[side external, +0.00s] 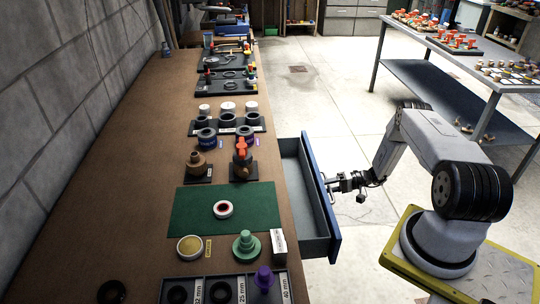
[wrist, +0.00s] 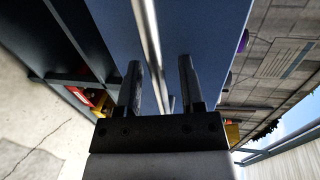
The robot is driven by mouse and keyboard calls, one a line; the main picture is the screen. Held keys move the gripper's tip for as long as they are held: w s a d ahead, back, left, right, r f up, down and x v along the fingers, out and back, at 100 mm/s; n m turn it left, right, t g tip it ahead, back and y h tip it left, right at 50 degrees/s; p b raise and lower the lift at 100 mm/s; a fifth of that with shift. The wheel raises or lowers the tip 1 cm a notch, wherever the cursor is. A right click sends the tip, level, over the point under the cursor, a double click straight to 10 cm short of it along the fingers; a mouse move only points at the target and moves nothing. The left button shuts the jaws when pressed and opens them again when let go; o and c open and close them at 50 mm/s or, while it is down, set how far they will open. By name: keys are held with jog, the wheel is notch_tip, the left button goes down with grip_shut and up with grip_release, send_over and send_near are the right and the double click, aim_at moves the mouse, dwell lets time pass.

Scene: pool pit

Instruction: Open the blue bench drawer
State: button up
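The blue bench drawer (side external: 319,200) stands pulled out from the right side of the brown bench, and its grey inside is visible and looks empty. Its blue front fills the upper middle of the wrist view (wrist: 200,30). A light metal bar handle (wrist: 151,45) runs along that front. My gripper (side external: 333,183) is at the outer face of the drawer front. In the wrist view my gripper (wrist: 160,75) has its two dark fingers apart, one on each side of the bar, with gaps visible. Whether the fingertips touch the drawer front is unclear.
The bench top (side external: 130,160) carries a green mat (side external: 190,215), rings, valves and a grey tray (side external: 205,290) close to the drawer side. A metal table (side external: 440,65) with fittings stands at the back right. The floor (side external: 310,110) beyond the drawer is clear.

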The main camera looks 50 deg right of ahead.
notch_tip(320, 180, up, 8)
jog(key=s+d, duration=0.2)
jog(key=shift+f, duration=0.2)
dwell(0.6)
jog(key=shift+o, duration=0.3)
